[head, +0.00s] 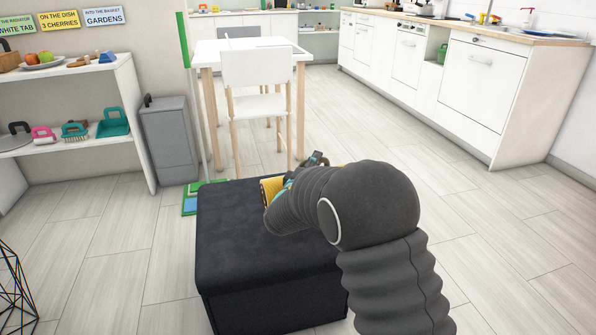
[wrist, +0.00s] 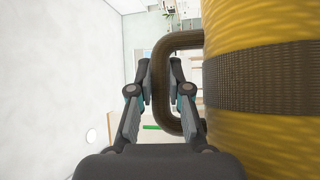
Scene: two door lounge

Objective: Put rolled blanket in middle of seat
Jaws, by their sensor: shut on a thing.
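The rolled blanket is yellow with a brown strap and a brown loop handle. It fills the right side of the wrist view (wrist: 262,140). My gripper (wrist: 161,80) is shut on the loop handle, one finger on each side of it. In the head view, a small yellow part of the blanket (head: 271,188) shows at the far edge of the seat, a dark navy box-like ottoman (head: 245,225). My arm hides most of the blanket and the seat's right part. I cannot tell whether the blanket touches the seat.
A white table (head: 206,50) with a white chair (head: 258,85) stands beyond the seat. A grey bin (head: 170,140) and a white shelf (head: 70,78) are at left. A wire basket (head: 14,292) is at lower left. Floor right of the seat is clear.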

